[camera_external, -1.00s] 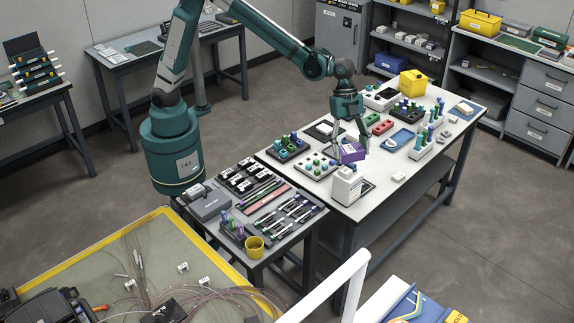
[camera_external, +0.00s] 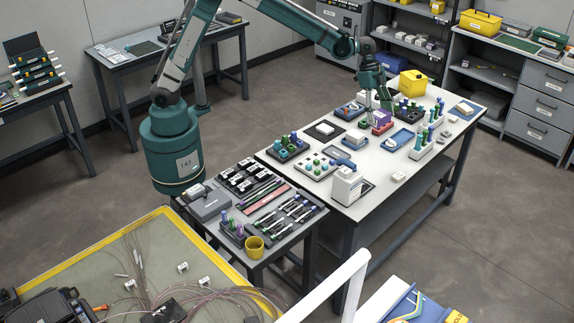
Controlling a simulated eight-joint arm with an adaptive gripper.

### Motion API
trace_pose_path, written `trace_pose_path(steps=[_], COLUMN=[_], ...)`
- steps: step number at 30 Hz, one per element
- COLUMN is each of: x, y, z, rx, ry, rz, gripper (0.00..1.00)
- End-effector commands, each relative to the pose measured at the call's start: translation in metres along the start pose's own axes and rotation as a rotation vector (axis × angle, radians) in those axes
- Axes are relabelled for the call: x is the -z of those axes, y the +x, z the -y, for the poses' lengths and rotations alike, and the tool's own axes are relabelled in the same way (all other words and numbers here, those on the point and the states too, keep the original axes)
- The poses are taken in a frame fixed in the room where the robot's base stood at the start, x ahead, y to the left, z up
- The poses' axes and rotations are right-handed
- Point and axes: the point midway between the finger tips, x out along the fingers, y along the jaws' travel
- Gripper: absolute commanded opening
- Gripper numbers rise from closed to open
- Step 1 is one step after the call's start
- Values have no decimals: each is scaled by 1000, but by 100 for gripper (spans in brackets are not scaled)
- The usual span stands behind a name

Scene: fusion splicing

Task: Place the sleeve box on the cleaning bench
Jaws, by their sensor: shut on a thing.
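A small purple box (camera_external: 381,117), likely the sleeve box, is in my gripper (camera_external: 380,104) over the white-topped bench (camera_external: 400,183). My gripper points down and is shut on the box. The box appears just above or against a red tray (camera_external: 382,128); I cannot tell whether they touch. No label marks which bench is the cleaning bench.
The bench is crowded. A blue tray (camera_external: 398,140) and a white holder with tubes (camera_external: 421,147) are to the right, a yellow container (camera_external: 413,83) behind. Bare top shows at front right.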

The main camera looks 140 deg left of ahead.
Motion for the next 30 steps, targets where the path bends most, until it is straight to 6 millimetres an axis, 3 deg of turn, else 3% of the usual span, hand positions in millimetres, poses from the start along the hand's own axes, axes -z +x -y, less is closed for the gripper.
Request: trace_pose_path(steps=[6,21,30], x=[-18,-52,-58], y=[-2,83,97], z=[34,32,31], rx=[18,17,17], ry=[-44,-40,-40], rz=[-1,-1,-1], gripper=[48,48,48])
